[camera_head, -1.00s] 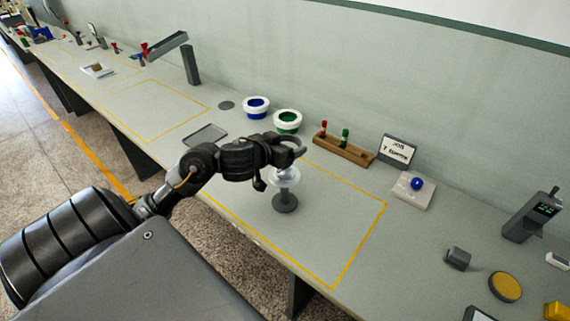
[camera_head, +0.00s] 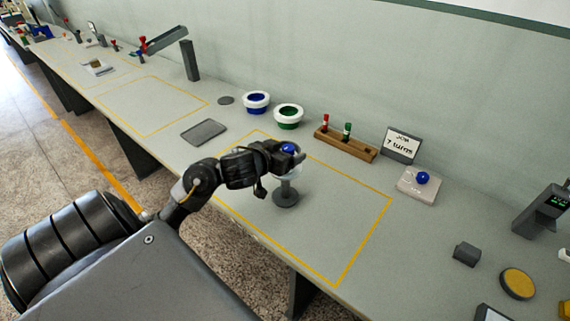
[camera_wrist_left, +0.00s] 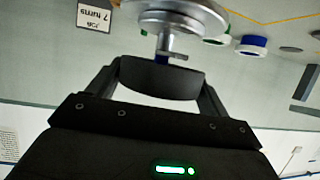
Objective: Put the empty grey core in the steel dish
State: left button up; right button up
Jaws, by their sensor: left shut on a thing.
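A grey spindle (camera_head: 286,193) stands on a round base inside the near yellow outline. My left gripper (camera_head: 290,154) is shut at its top, with a blue knob (camera_head: 288,148) showing between the fingers. The exact contact is partly hidden. A flat round grey disc (camera_head: 226,100) lies left of the blue-filled pot; I cannot tell if it is the steel dish. I cannot clearly identify the empty grey core; a small grey block (camera_head: 467,254) lies at the right.
A grey tray (camera_head: 204,131) lies left of the arm. A blue ball (camera_head: 423,178) rests on a pale block. The outlined area right of the spindle is clear.

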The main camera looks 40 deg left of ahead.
pick_arm(q)
notch_tip(320, 180, down, 2)
jog(key=shift+f+b, duration=0.25)
jog(key=shift+b, duration=0.2)
jog(key=shift+f, duration=0.5)
pick_arm(e)
notch_tip(320, 180, down, 2)
jog(key=shift+f, duration=0.1)
pick_arm(q)
jog(key=shift+f, duration=0.1)
pick_arm(e)
jog(key=shift+d, duration=0.1)
pick_arm(q)
jog(key=shift+f, duration=0.15)
jog(key=o, duration=0.9)
pick_arm(e)
jog(key=shift+d+f, duration=0.1)
pick_arm(q)
jog(key=shift+o, duration=0.2)
